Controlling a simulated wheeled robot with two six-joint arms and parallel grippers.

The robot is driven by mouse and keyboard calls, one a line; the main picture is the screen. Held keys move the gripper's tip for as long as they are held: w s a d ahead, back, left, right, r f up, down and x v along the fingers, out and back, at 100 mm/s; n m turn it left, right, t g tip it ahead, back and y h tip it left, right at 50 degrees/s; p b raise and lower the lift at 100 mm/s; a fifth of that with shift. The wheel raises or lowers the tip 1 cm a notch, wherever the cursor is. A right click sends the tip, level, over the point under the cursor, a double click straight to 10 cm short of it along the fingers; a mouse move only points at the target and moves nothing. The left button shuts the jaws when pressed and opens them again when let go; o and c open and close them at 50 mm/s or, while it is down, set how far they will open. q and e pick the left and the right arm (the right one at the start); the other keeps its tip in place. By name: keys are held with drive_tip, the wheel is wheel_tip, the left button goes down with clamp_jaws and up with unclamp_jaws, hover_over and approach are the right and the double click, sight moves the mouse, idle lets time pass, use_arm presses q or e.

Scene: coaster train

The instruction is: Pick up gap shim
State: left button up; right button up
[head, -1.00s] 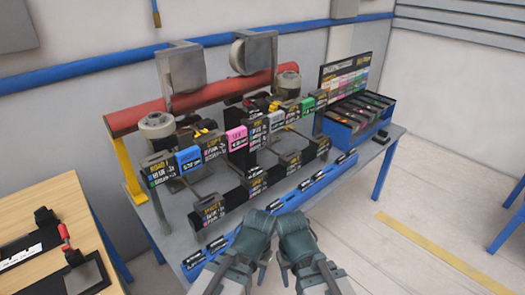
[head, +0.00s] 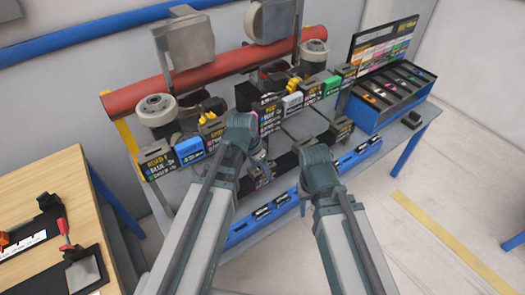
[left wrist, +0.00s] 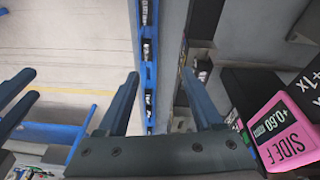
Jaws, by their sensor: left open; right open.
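I cannot tell for certain which piece is the gap shim. A blue box (head: 372,117) at the right end of the table has a dark top with slots holding small coloured pieces. My left gripper (head: 262,168) is over the front middle of the table, in front of the row of labelled blocks. In the left wrist view its fingers (left wrist: 160,95) are apart with nothing held between them. A pink block (left wrist: 285,138) marked "SIDE F" and "+0.60" is just right of them. My right gripper (head: 318,170) is right of the left one, its fingertips mostly hidden by its wrist; it is open.
A red beam (head: 205,72) with rollers runs behind the labelled blocks. A colour-coded board (head: 384,52) stands behind the blue box. A blue strip (head: 355,157) lines the table's front edge. A wooden table (head: 45,195) with a clamp is at left.

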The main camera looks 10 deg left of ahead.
use_arm(q)
drive_tip(key=w+a+r+m+t+h+p, duration=0.1)
drive_tip(key=w+a+r+m+t+p, duration=0.15)
drive_tip(key=w+a+r, duration=0.3)
use_arm(e)
wheel_tip(320, 180, up, 5)
use_arm(q)
drive_tip(key=shift+n+g, duration=0.45)
drive_tip(key=b+x, duration=0.7)
drive_tip(key=x, duration=0.1)
drive_tip(key=shift+d, duration=0.2)
drive_tip(key=shift+w+d+f, duration=0.1)
drive_tip(key=shift+d+f, duration=0.05)
use_arm(e)
wheel_tip(320, 180, down, 8)
drive_tip(key=shift+f, duration=0.15)
use_arm(q)
drive_tip(key=shift+f+b, duration=0.1)
drive_tip(key=shift+b, duration=0.25)
use_arm(e)
drive_tip(key=shift+f, duration=0.1)
use_arm(q)
drive_tip(key=b+x, duration=0.4)
drive_tip(key=shift+f, duration=0.3)
drive_tip(key=shift+f+b, duration=0.3)
drive_tip(key=shift+b, duration=0.15)
drive_tip(key=shift+r, duration=0.1)
use_arm(e)
wheel_tip(320, 180, down, 5)
drive_tip(key=shift+r, duration=0.1)
